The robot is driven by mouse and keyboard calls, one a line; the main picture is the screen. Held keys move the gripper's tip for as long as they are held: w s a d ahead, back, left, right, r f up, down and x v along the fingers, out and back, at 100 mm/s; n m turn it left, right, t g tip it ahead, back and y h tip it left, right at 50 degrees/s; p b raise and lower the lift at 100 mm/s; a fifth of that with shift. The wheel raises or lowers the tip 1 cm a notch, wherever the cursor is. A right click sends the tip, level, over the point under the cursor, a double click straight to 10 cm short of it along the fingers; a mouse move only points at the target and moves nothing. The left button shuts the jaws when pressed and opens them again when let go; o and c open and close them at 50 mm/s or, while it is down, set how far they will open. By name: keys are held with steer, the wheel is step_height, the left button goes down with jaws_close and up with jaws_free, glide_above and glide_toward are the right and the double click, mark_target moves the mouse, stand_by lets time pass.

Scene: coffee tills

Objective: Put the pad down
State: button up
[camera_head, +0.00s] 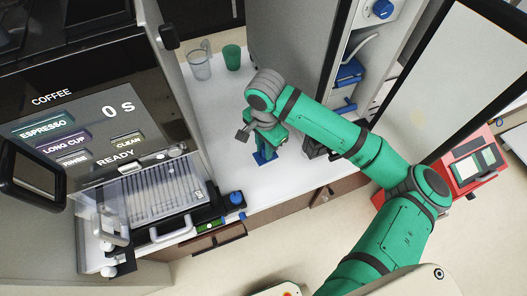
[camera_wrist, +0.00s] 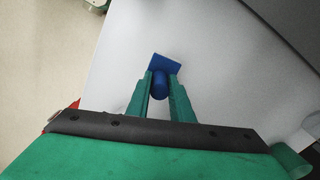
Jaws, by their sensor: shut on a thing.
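The blue pad (camera_head: 262,158) has a flat plate with a rounded handle. In the wrist view the pad (camera_wrist: 167,62) shows its handle between the two green fingers of my gripper (camera_wrist: 161,78). My gripper (camera_head: 266,148) is shut on the handle, over the white counter (camera_head: 225,125), with the pad at its lower end. The plate is over or on the counter; I cannot tell whether it touches the surface. In the head view my gripper partly hides the pad.
A coffee machine (camera_head: 70,110) stands left, with a blue-topped item (camera_head: 237,198) at its front right. A clear jug (camera_head: 199,66) and a green cup (camera_head: 232,57) stand at the back of the counter. A grey cabinet (camera_head: 290,45) is behind my arm. White counter around the pad is bare.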

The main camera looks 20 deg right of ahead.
mark_target(263, 153)
steer(key=shift+w+a+f, duration=0.1)
steer(key=shift+w+f, duration=0.1)
steer(key=shift+f, duration=0.05)
steer(key=shift+w+f, duration=0.15)
steer(key=shift+f, duration=1.4)
steer(key=o, duration=0.9)
steer(key=shift+o, duration=0.2)
steer(key=shift+f, duration=0.1)
steer(key=r, duration=1)
steer(key=shift+s+a, duration=0.25)
steer(key=shift+a, duration=0.1)
steer(key=shift+s+r, duration=0.15)
steer(key=shift+r, duration=0.2)
